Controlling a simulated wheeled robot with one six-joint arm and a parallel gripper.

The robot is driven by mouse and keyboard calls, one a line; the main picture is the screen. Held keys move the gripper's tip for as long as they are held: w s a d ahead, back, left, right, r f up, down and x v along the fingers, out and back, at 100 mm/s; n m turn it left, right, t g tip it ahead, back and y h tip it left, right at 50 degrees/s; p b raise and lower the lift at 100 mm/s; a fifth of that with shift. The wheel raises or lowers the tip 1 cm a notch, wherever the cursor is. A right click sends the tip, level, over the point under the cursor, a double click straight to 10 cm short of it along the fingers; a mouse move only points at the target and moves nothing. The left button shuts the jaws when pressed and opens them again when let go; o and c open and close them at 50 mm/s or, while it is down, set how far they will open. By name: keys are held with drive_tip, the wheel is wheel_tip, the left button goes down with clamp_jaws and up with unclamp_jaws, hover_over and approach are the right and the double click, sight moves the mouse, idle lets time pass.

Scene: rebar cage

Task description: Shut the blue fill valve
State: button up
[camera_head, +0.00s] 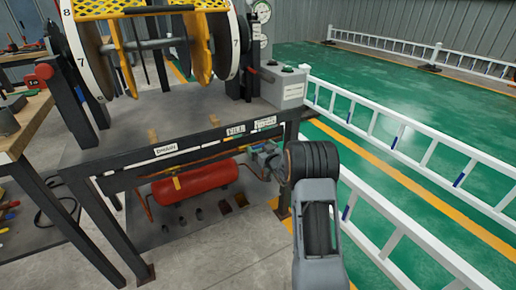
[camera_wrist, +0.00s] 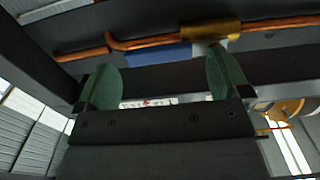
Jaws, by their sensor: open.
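In the wrist view, a blue bar-like part (camera_wrist: 155,55), which looks like the blue fill valve's handle, lies across the space between my green fingertips. A copper pipe (camera_wrist: 140,43) and a brass fitting (camera_wrist: 210,31) run just beyond it. My gripper (camera_wrist: 160,58) is open, with one finger on each side of the blue part; I cannot tell whether either touches it. In the head view, my gripper (camera_head: 264,156) is under the bench's front edge, below and right of the FILL label (camera_head: 236,131). The valve is not clear there, hidden by my arm and gripper.
The dark bench (camera_head: 130,125) carries a large reel with yellow parts (camera_head: 195,50) and a grey box (camera_head: 286,88). A DRAIN label (camera_head: 166,149) is on its front. A red tank (camera_head: 195,182) sits beneath. White railings (camera_head: 410,140) stand to the right.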

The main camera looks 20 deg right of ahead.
drive_tip(key=shift+w+a, duration=0.15)
drive_tip(key=shift+w, duration=1.15)
drive_tip(key=shift+c, duration=0.3)
drive_tip(key=c, duration=1.2)
drive_tip(key=shift+a, duration=0.1)
drive_tip(key=shift+c, duration=0.2)
